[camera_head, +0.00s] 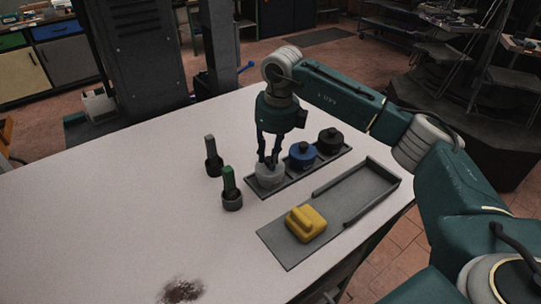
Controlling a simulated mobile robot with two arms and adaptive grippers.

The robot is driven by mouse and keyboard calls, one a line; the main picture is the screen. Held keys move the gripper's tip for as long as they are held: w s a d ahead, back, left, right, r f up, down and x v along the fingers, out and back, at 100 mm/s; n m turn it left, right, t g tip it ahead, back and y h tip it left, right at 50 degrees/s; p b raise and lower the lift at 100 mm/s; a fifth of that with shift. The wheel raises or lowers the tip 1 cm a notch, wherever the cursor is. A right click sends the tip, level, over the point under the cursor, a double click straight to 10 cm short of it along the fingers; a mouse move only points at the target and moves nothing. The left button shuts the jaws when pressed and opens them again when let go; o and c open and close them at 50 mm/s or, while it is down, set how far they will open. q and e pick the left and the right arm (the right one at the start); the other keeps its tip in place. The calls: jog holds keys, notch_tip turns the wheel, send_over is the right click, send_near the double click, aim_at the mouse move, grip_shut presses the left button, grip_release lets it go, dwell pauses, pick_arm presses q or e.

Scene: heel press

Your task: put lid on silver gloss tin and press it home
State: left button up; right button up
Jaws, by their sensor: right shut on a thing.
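The silver gloss tin (270,179) stands in the near left place of a dark tray. My right gripper (268,163) points down right above it, with its fingers close together at the top of the tin. It is shut on what looks like the small knob of the pale lid (262,168). The lid and tin look alike in colour, so I cannot tell whether the lid is seated or a little raised. The fingers hide part of the lid. My left gripper is not in view.
Blue (302,155) and black (330,141) tins stand in the same tray (290,180). A yellow block with a handle (306,223) lies on a grey walled plate (360,190). Grey-handled (212,158) and green-handled (230,188) tools stand at left. The table's left front is clear apart from a dark stain.

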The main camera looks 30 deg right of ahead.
jog(key=shift+s+f, duration=0.15)
jog(key=shift+f, duration=0.3)
dwell(0.7)
jog(key=o, duration=0.9)
jog(key=shift+o, duration=0.4)
jog(key=o, duration=0.4)
jog(key=shift+r, duration=0.1)
jog(key=shift+r+p, duration=2)
jog(key=shift+r, duration=1.5)
jog(key=shift+r, duration=0.1)
